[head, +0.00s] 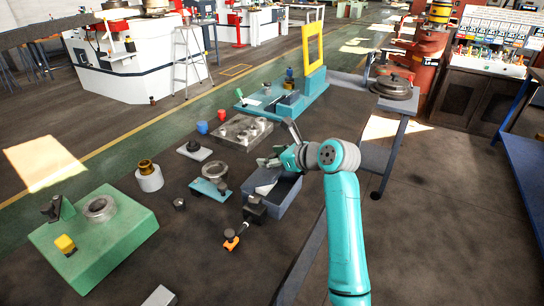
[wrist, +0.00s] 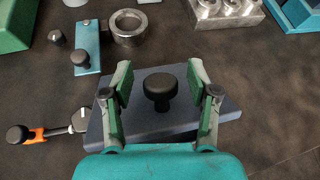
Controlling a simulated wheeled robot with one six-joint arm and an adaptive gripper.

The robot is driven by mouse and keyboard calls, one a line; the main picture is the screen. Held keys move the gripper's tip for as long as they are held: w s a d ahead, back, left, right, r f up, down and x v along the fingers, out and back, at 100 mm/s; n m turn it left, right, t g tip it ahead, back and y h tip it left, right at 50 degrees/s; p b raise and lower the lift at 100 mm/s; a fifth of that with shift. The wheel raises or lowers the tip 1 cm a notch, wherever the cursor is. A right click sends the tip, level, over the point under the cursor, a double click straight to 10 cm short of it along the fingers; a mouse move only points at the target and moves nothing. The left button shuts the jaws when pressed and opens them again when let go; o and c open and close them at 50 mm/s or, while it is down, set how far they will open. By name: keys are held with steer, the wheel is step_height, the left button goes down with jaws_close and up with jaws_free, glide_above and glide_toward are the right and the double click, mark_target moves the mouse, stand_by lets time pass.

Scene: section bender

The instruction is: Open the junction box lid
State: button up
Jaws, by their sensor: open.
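The junction box (head: 284,198) is a blue-grey box on the dark surface in the middle of the head view, partly hidden by my gripper (head: 272,162). In the wrist view its flat grey lid (wrist: 222,106) carries a round black knob (wrist: 161,86). My gripper (wrist: 160,76) is open, with one green-padded finger on each side of the knob. Gaps show between the knob and both fingers, so it is not gripped. The lid looks flat in the wrist view; whether it sits fully closed I cannot tell.
A round metal part (head: 394,87) sits at back right.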

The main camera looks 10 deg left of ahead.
steer(key=v, duration=1.2)
steer(key=shift+s+d+f, duration=0.1)
steer(key=shift+d, duration=0.05)
